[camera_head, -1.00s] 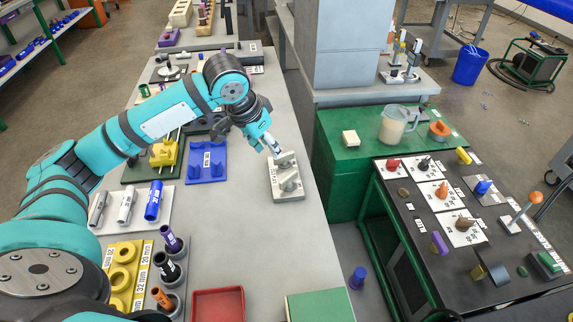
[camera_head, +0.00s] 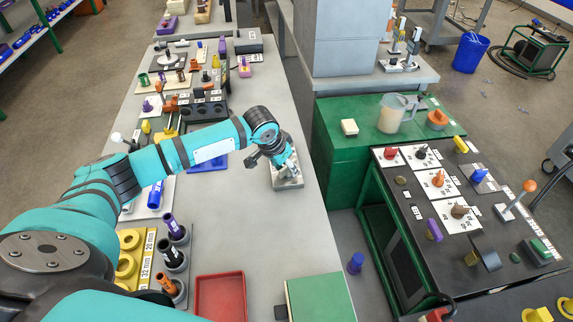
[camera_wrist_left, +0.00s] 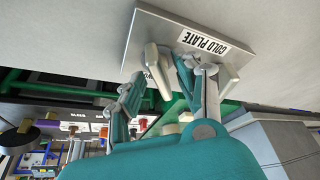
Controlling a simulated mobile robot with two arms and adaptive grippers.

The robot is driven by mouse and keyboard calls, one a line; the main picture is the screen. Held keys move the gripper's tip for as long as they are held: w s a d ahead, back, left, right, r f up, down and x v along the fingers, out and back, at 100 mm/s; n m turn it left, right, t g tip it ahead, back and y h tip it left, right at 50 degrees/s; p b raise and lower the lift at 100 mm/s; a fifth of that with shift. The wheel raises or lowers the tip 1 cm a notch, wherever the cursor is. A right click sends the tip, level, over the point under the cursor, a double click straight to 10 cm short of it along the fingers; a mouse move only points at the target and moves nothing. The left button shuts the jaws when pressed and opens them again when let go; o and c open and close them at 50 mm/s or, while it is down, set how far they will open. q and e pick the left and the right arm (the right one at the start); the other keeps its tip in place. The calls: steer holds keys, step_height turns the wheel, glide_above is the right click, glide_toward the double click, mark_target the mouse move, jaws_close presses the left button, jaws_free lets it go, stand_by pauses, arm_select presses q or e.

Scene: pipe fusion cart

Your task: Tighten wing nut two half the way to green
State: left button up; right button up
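Several wing-shaped knobs stand on white cards on the dark cart at right in the head view, among them an orange one (camera_head: 439,179) and a brown one (camera_head: 459,211). The card print is too small to tell which is wing nut two. My left gripper (camera_head: 286,166) is far from them, over the grey cold plate (camera_head: 289,184) on the long table. In the left wrist view the gripper (camera_wrist_left: 158,78) is open, its fingers apart around one pale upright post (camera_wrist_left: 154,62) of the cold plate (camera_wrist_left: 150,35). Contact is unclear. My right gripper is not in view.
The dark cart (camera_head: 405,212) also carries a lever with an orange ball (camera_head: 529,186) and a green block (camera_head: 540,248). A gap with floor separates it from the long table (camera_head: 300,235). A red tray (camera_head: 220,295) and green box (camera_head: 320,297) stand at the near end.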

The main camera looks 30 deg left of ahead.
arm_select(q)
steer(key=shift+f, duration=0.15)
steer(key=shift+c, duration=0.3)
jaws_close()
steer(key=shift+r+m+p, duration=0.2)
steer(key=shift+m+p, duration=0.2)
steer(key=shift+p, duration=0.1)
steer(key=shift+m+h+p, duration=0.3)
steer(key=shift+m+p, duration=0.05)
steer(key=shift+m, duration=0.05)
steer(key=shift+w+a+f+m+g+h, duration=0.1)
steer(key=shift+m+g+h, duration=0.1)
steer(key=shift+m, duration=0.45)
steer(key=shift+w+f+m+g+h, duration=0.1)
steer(key=shift+m+h, duration=0.1)
steer(key=shift+m, duration=0.45)
